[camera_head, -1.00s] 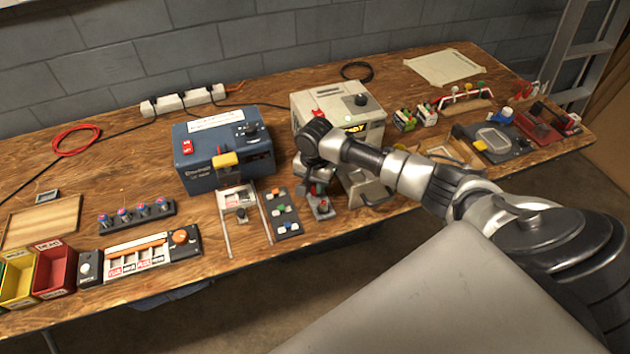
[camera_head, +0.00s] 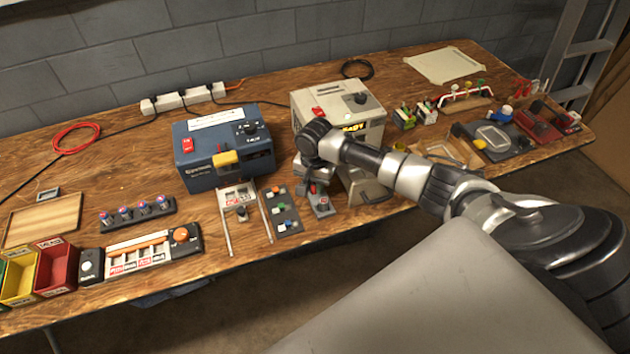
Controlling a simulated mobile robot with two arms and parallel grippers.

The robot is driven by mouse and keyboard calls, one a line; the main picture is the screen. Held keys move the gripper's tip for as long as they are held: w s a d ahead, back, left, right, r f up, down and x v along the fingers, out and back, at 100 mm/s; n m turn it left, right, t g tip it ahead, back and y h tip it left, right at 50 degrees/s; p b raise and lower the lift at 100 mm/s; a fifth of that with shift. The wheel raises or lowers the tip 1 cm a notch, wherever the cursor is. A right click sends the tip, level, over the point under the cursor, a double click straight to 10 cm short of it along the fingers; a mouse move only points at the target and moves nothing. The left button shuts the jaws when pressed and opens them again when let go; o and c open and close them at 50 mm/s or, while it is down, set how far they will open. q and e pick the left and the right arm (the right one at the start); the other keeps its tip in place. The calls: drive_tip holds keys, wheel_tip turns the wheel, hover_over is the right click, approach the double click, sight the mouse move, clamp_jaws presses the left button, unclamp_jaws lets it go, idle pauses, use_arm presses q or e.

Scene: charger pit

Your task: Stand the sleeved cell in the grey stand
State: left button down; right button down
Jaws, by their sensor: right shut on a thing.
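My right gripper (camera_head: 313,187) reaches down at the front middle of the bench, in front of the light grey box. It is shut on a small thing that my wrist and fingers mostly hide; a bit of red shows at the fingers. I cannot make out whether this is the sleeved cell. Just below the fingers is a small grey block (camera_head: 323,208) with a red mark, which looks like the grey stand. I cannot tell whether the held thing touches it. My left gripper is not in view.
A blue box (camera_head: 222,155) stands to the left and the light grey box (camera_head: 338,105) stands behind my wrist. A dark strip (camera_head: 284,212) with coloured pieces and a pale frame (camera_head: 243,215) lie close on the left. The bench's front edge is near.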

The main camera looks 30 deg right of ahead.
drive_tip(key=c, duration=0.9)
unclamp_jaws()
wheel_tip(320, 180, up, 7)
drive_tip(key=p, duration=0.9)
idle(0.4)
